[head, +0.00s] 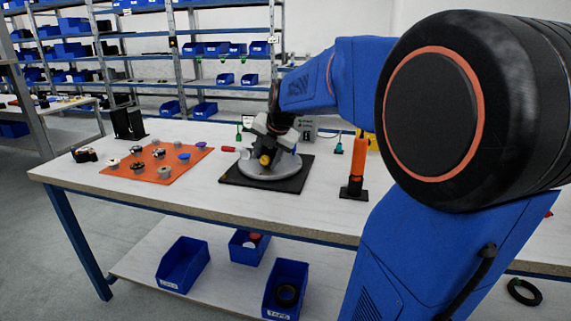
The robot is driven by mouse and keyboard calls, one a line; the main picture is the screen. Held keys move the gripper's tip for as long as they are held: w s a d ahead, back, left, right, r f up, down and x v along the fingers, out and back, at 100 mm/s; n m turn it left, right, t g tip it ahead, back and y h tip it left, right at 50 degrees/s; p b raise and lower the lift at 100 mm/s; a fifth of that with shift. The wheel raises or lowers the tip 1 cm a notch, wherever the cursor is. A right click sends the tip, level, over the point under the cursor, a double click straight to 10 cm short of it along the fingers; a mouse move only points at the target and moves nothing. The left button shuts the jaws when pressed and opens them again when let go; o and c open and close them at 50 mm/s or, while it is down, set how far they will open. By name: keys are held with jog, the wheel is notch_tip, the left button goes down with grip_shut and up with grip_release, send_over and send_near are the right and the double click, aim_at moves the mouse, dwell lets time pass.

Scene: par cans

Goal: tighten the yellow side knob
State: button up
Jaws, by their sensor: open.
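The yellow side knob (265,160) shows low on the front of a grey and dark assembly. That assembly stands on a round grey base (262,172) on a black square mat (290,183). My gripper (272,142) points down from the blue arm, right at the knob. Its jaws are open, but the fingers are small and merge with the grey parts around them. I cannot tell whether they touch the knob or stand around it. Much of the fixture behind is hidden by my gripper and wrist.
An orange mat (155,175) with several small knobs lies to the left. A red-handled tool (234,149) lies close by the round base. An orange and black upright tool (356,172) stands to the right. Black upright plates (128,124) stand at the back left. Blue bins (183,263) sit below.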

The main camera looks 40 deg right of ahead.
jog(key=shift+w+a, duration=0.1)
